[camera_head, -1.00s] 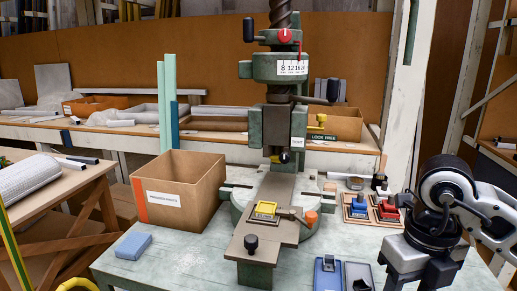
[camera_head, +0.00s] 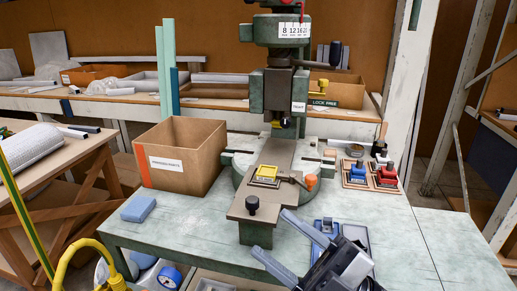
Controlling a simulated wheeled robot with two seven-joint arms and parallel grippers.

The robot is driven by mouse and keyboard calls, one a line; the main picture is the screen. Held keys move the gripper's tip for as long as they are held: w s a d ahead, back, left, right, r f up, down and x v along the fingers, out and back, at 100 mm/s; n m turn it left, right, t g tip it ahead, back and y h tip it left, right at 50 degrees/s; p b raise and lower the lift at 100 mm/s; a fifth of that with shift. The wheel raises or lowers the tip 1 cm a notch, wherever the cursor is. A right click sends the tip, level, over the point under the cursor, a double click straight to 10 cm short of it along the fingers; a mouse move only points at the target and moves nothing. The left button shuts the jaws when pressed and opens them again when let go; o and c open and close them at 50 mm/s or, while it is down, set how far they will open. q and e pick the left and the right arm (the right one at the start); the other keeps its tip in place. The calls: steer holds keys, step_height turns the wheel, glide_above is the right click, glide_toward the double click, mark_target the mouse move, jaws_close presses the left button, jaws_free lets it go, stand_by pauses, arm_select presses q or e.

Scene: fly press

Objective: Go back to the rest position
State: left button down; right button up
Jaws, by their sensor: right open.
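My right gripper (camera_head: 284,243) is at the bottom centre, in front of the press table's front edge area. Its two grey fingers are spread apart and nothing is between them. It overlaps the blue item and grey tray (camera_head: 356,236) in the view and hides part of them. The green fly press (camera_head: 283,90) stands on the bench, with a yellow part (camera_head: 265,174) on its slide plate (camera_head: 257,206). My left gripper is not in view.
A cardboard box (camera_head: 181,160) stands left of the press, with a blue block (camera_head: 138,209) in front of it. Blue and red pieces sit in wooden holders (camera_head: 371,184) at the right. The right part of the bench (camera_head: 405,230) is clear.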

steer(key=w+d+f+m+t+h, duration=0.2)
steer(key=d+f+m+t+h, duration=0.15)
steer(key=f+m+h, duration=0.35)
steer(key=w+d+f+m+t+h, duration=0.1)
steer(key=d+f+m+t+h, duration=0.25)
steer(key=m+h, duration=0.35)
steer(key=s+d+f+m+g+h, duration=0.1)
steer(key=s+f+m+g+h, duration=0.1)
steer(key=s+f, duration=0.3)
steer(key=s+d+f+m+g+h, duration=0.2)
steer(key=s+f+m+g, duration=0.2)
steer(key=f, duration=0.9)
steer(key=shift+s+d+m+g, duration=0.25)
steer(key=shift+s+m+g, duration=0.15)
steer(key=shift+m, duration=0.3)
